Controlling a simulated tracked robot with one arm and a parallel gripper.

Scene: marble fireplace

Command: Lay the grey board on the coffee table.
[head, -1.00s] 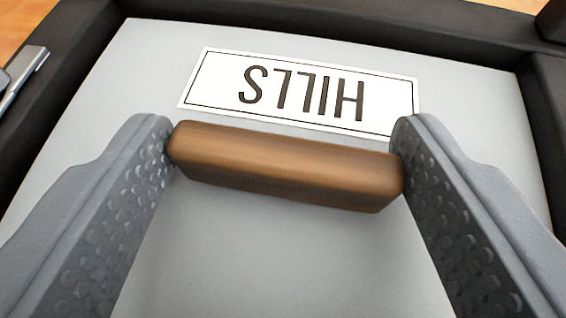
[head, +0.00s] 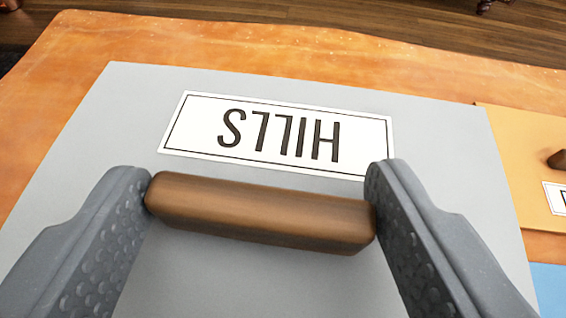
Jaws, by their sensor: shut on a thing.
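The grey board (head: 330,111) fills the middle of the head view. It bears a white label reading "HILLS", upside down in the picture, and a brown wooden handle (head: 262,213). My gripper (head: 262,205) is shut on the handle, one finger at each end of it. The board is over an orange-brown surface (head: 300,45), which looks like the coffee table top. I cannot tell whether the board touches it. The board's near part is cut off by the picture's lower edge.
A tan board (head: 520,135) with a dark knob and a white label lies at the right, close to the grey board's edge. A light blue thing (head: 552,285) shows at the lower right. Dark wood floor (head: 330,20) lies beyond the orange-brown surface.

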